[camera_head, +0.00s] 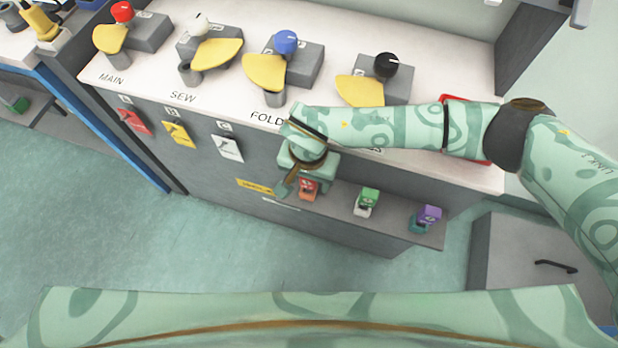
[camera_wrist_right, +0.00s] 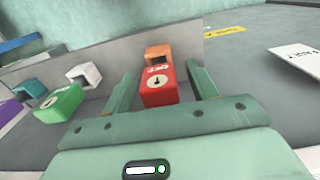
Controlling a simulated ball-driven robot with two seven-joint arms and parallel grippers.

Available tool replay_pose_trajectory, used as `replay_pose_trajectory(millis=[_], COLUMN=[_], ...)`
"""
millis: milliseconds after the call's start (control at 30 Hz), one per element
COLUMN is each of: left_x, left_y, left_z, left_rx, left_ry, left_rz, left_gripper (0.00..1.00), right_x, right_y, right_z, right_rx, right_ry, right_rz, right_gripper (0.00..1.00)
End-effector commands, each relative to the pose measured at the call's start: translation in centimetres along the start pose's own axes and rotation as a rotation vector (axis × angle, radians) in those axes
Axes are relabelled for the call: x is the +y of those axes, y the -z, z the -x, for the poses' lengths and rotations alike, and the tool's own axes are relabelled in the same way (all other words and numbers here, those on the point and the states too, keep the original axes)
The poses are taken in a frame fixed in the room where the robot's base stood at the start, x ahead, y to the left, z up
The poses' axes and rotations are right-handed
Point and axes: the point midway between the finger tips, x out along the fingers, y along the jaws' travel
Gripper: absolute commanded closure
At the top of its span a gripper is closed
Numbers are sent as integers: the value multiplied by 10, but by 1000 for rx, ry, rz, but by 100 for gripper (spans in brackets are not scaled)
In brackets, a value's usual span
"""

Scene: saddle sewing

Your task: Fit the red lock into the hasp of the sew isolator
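The red lock (camera_head: 309,183) sits on the low shelf under the panel, with an orange part beside it. In the right wrist view the red lock (camera_wrist_right: 157,90) lies between the fingers of my right gripper (camera_wrist_right: 164,80), and its orange part (camera_wrist_right: 158,51) is behind it. The fingers are apart, with gaps showing beside the lock. In the head view my right gripper (camera_head: 297,172) is above the shelf and partly covers the lock. The sew isolator (camera_head: 217,48) has a white knob, a yellow plate and a grey cylinder, above the SEW label. My left gripper is out of view.
A green lock (camera_head: 369,196) and a purple lock (camera_head: 430,214) stand farther right on the shelf. Other isolators have red (camera_head: 121,12), blue (camera_head: 286,42) and black (camera_head: 386,65) knobs. Several tags, including a yellow one (camera_head: 178,134), hang on the front panel. A red tray (camera_head: 453,99) is partly behind my arm.

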Motion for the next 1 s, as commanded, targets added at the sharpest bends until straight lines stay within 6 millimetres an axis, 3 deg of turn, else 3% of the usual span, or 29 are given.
replay_pose_trajectory(millis=[33, 200, 1000], left_x=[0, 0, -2], left_y=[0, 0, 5], left_z=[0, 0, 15], left_rx=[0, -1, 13], left_ry=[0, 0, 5], left_rz=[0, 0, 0], left_gripper=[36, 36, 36], right_x=[0, 0, 0], right_y=[0, 0, 0], right_z=[0, 0, 23], right_rx=[0, 0, 2], right_ry=[0, 0, 1], right_rz=[0, 0, 1], right_gripper=[53, 95, 95])
